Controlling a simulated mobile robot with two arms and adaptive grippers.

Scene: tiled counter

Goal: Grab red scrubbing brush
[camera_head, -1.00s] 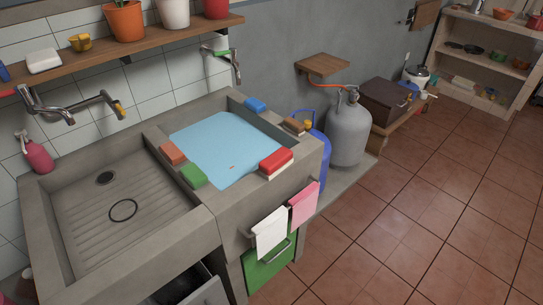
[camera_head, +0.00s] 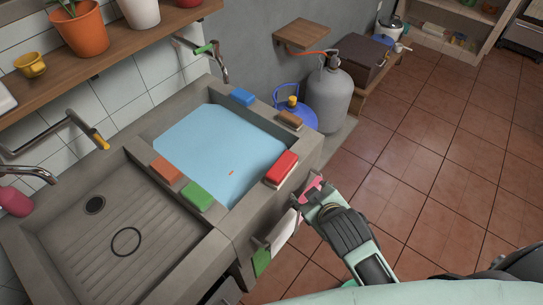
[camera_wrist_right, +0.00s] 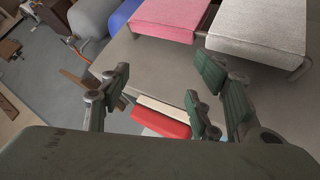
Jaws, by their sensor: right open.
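The red scrubbing brush (camera_head: 282,167), a red block with a pale bristle side underneath, lies on the front right rim of the water-filled basin (camera_head: 228,229). In the right wrist view the red brush (camera_wrist_right: 163,121) shows low in the middle, framed between the spread fingers. My right gripper (camera_head: 308,192) is open and empty, just in front of the sink edge, close to the brush but apart from it. Its dark green finger pads show in the right wrist view (camera_wrist_right: 158,95). My left gripper is not in view.
Green (camera_head: 197,196), orange (camera_head: 166,170), blue (camera_head: 242,96) and brown (camera_head: 289,119) brushes lie around the basin rim. A pink towel (camera_wrist_right: 172,18) and a white towel (camera_wrist_right: 258,28) hang at the sink front. A grey gas cylinder (camera_head: 328,98) stands behind.

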